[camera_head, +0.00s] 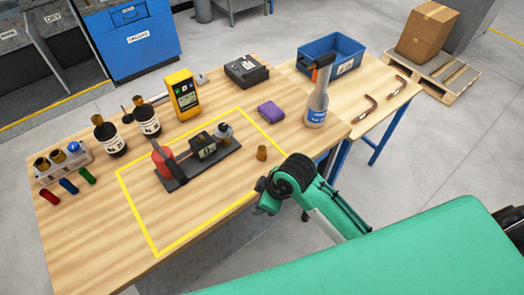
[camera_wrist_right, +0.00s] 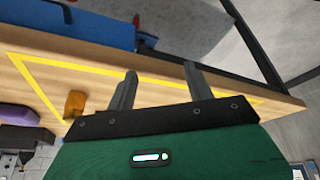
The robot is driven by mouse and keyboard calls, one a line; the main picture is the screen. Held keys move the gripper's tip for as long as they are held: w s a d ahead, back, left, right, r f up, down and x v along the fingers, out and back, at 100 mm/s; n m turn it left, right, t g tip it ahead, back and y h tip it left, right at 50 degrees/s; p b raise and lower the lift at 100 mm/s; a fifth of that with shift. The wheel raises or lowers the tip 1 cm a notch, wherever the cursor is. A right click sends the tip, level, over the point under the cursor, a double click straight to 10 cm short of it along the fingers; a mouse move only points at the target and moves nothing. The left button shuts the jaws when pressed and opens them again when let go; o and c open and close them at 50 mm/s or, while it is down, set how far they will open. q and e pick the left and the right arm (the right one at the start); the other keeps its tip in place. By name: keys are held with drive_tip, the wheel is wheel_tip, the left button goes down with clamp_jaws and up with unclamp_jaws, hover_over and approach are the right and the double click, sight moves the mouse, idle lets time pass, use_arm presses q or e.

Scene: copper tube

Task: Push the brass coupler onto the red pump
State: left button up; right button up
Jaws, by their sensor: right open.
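The brass coupler (camera_head: 261,153) stands on the wooden table inside the yellow outline, right of the pump assembly. The red pump (camera_head: 162,160) sits at the left end of a black base plate, which also carries a dark gauge block (camera_head: 203,146). My right gripper (camera_head: 264,190) is just in front of the coupler, near the table's front edge. In the right wrist view its two fingers (camera_wrist_right: 160,82) are apart with nothing between them. The coupler also shows there (camera_wrist_right: 75,103), left of the fingers and outside them. My left gripper is not in view.
Dark bottles (camera_head: 109,136) and a fittings rack (camera_head: 62,160) are at the left. A blue bin (camera_head: 331,57) and copper tubes (camera_head: 365,108) lie at the right.

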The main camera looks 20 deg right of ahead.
drive_tip(key=w+r+n, duration=0.1)
drive_tip(key=w+n, duration=0.1)
drive_tip(key=w+a+r+n+g, duration=0.1)
drive_tip(key=w+r+n, duration=0.1)
drive_tip(key=w, duration=0.1)
drive_tip(key=w+r+n, duration=0.2)
drive_tip(key=w, duration=0.1)
drive_tip(key=shift+w+a+r+n+h, duration=0.2)
drive_tip(key=shift+a+n+h, duration=0.1)
drive_tip(key=shift+h, duration=0.1)
drive_tip(key=w+d+r+n+g+h, duration=0.1)
drive_tip(key=w+d+r+n+h, duration=0.1)
drive_tip(key=w+d+r+n, duration=0.2)
drive_tip(key=w+d+r, duration=0.2)
drive_tip(key=w+r, duration=0.2)
drive_tip(key=r, duration=0.1)
drive_tip(key=shift+d+r+n+g+h, duration=0.2)
drive_tip(key=shift+d+n+g+h, duration=0.1)
drive_tip(key=shift+n+g+h, duration=0.1)
drive_tip(key=p, duration=0.1)
hover_over(262, 147)
wheel_tip(262, 147, down, 9)
drive_tip(key=shift+r, duration=0.15)
drive_tip(key=shift+p, duration=0.35)
